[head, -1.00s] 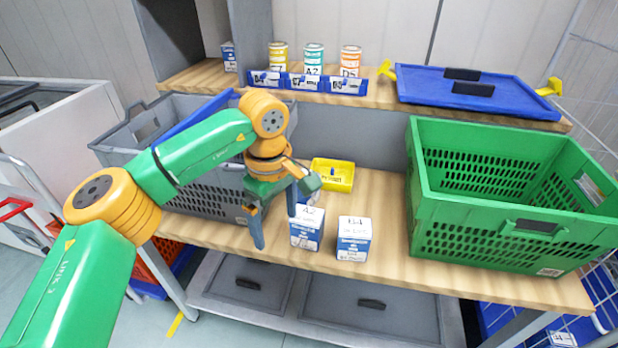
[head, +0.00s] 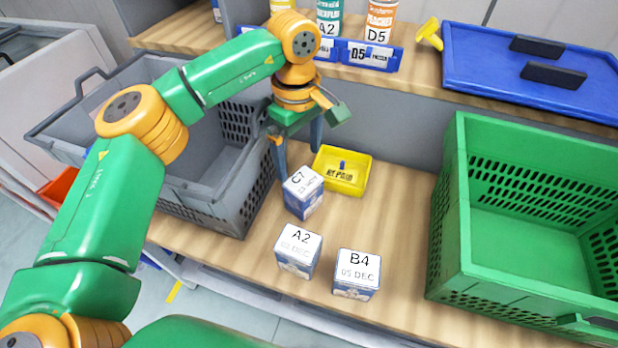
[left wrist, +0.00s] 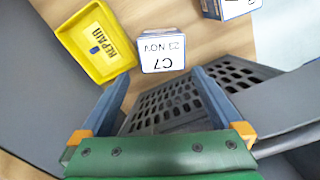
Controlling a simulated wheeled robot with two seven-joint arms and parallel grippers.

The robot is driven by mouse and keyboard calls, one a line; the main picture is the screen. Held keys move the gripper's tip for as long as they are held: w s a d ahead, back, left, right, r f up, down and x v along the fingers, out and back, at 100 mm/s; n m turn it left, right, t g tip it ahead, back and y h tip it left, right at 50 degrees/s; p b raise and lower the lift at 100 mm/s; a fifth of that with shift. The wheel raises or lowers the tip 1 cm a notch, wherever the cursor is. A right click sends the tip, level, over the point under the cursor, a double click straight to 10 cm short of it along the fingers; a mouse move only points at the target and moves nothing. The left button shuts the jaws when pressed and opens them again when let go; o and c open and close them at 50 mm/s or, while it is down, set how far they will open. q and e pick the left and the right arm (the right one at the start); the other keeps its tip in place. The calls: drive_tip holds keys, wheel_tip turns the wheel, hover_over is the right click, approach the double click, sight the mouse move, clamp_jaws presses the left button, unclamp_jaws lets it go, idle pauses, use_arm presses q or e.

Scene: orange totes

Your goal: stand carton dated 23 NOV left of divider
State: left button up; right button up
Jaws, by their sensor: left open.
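The carton marked C7, 23 NOV (head: 304,192) stands upright on the wooden bench, just in front of the yellow tray. It also shows in the left wrist view (left wrist: 162,49), just beyond my fingertips. My left gripper (head: 298,152) is open and empty, above and behind the carton, not touching it. In the left wrist view my left gripper (left wrist: 160,77) has its two blue fingers wide apart. The grey crate (head: 205,207) stands left of the carton. My left arm covers part of it, and I cannot make out a divider clearly. My right gripper is out of view.
Cartons A2 (head: 298,252) and B4 (head: 357,275) stand near the bench's front edge. The yellow REPAIR tray (head: 341,171) lies behind C7. A green crate (head: 455,235) stands at the right. A blue lid (head: 500,80) lies on the shelf. Bench between B4 and the green crate is clear.

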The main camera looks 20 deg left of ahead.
sight(303, 180)
use_arm(q)
drive_tip(key=f, duration=0.2)
drive_tip(key=f+p, duration=0.1)
drive_tip(key=f, duration=0.1)
drive_tip(key=s+d+f, duration=0.1)
drive_tip(key=f, duration=0.1)
drive_tip(key=shift+f, duration=0.45)
drive_tip(key=shift+r, duration=0.15)
clamp_jaws()
